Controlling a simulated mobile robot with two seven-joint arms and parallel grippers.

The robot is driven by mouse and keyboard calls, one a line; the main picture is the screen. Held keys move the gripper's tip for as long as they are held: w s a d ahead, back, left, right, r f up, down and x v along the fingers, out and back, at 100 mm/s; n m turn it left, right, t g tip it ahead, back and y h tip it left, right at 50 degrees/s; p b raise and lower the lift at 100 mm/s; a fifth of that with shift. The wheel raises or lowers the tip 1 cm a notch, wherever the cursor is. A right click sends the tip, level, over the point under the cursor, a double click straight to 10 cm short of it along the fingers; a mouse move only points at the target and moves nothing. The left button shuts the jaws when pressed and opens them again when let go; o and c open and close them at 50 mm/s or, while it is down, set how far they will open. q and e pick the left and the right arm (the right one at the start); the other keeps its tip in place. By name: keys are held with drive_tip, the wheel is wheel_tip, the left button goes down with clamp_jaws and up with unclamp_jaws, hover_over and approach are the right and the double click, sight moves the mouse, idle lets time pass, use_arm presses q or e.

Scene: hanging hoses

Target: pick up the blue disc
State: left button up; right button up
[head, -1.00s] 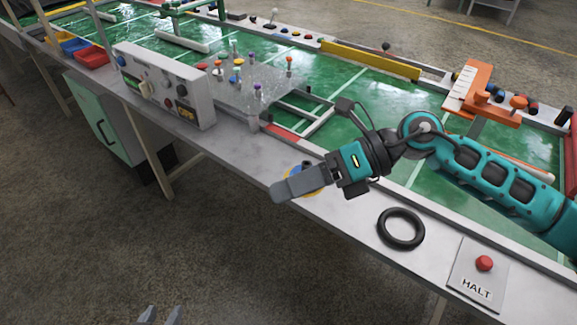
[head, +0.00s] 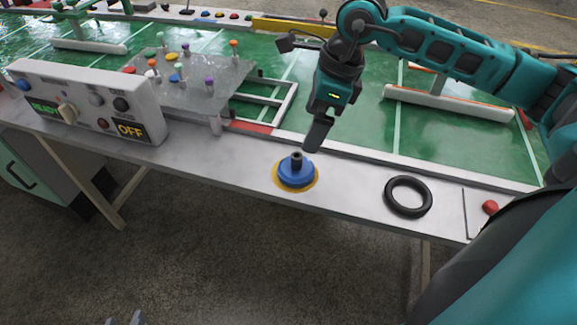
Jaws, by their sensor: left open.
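The blue disc (head: 296,174) lies on the grey front ledge of the table, on a yellow ring mark, with a dark knob standing up at its middle. My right gripper (head: 318,136), on the teal arm from the right, points down just behind and above the disc, apart from it. Its fingers show edge-on as one grey plate, so the gap between them is hidden. My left gripper (head: 124,319) shows only as two grey fingertips at the bottom edge, spread apart and empty, far from the disc.
A black ring (head: 408,197) lies right of the disc, and a red button (head: 490,207) is further right, partly covered by my arm. A control box (head: 85,100) marked OFF stands left. A grey plate with coloured pegs (head: 195,85) is behind. The ledge around the disc is clear.

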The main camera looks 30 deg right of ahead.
sight(297, 155)
drive_tip(key=x, duration=0.6)
drive_tip(key=shift+b, duration=0.3)
drive_tip(key=shift+a+x, duration=0.15)
drive_tip(key=shift+x, duration=1.35)
drive_tip(key=shift+a+x, duration=0.1)
drive_tip(key=shift+x, duration=1.4)
drive_tip(key=shift+c, duration=0.3)
drive_tip(key=shift+r, duration=0.1)
drive_tip(key=c, duration=0.9)
